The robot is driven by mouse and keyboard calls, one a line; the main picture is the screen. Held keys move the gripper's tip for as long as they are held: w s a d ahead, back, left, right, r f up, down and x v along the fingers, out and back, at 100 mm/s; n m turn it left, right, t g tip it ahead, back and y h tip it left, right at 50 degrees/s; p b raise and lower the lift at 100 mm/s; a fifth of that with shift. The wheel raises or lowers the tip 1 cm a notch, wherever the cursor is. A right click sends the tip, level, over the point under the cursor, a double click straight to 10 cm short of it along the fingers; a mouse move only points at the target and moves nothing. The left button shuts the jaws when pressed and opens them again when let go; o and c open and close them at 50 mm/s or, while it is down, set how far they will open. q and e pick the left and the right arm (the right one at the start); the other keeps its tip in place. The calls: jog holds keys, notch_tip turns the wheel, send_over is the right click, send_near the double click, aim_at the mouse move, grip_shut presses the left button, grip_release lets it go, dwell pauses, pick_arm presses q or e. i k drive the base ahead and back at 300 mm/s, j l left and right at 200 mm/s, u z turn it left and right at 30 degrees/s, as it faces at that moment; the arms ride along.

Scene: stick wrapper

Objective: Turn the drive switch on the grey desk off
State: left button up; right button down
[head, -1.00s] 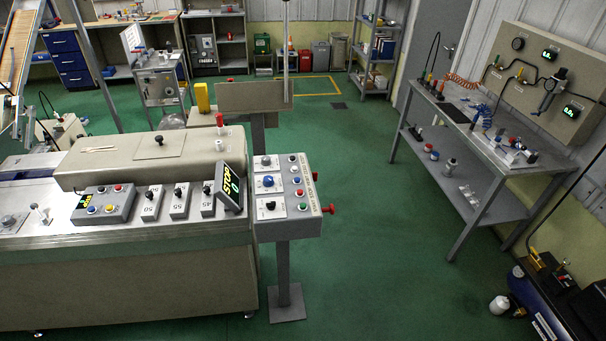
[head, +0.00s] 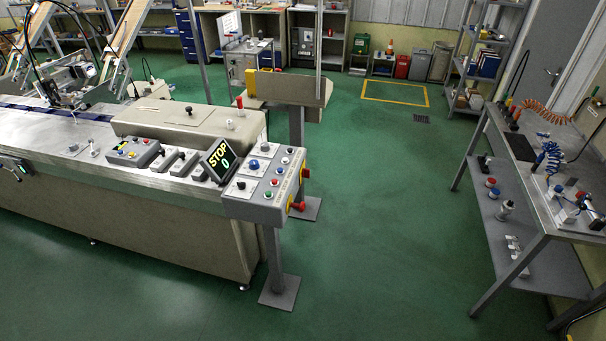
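The grey desk (head: 232,207) is a sloped control box on a post at the right end of the long machine. Its top has a black rotary knob (head: 241,184), a blue rotary knob (head: 253,164) and a grey knob (head: 265,148) on white plates. Beside them runs a row of coloured buttons, including red and green ones. The labels are too small to read, so I cannot tell which knob is the drive switch or its position. A tilted display (head: 217,158) beside the desk reads "STOP 0". Neither gripper is in view.
Red mushroom buttons (head: 297,206) stick out from the desk's right side. The desk's foot plate (head: 280,292) rests on the green floor. The floor between the desk and the metal workbench (head: 540,215) is clear. A beige panel on a post (head: 300,88) stands behind.

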aim_at(306, 172)
jog(key=i+l+z, duration=0.6)
jog(key=i+z, duration=0.15)
jog(key=i, duration=0.2)
jog(key=i+z, duration=0.4)
jog(key=i, duration=0.15)
jog(key=i+l+u, duration=0.15)
jog(key=i+u, duration=0.15)
jog(key=i, duration=0.2)
jog(key=i+l+u, duration=0.3)
jog(key=i, duration=0.2)
jog(key=j, duration=0.1)
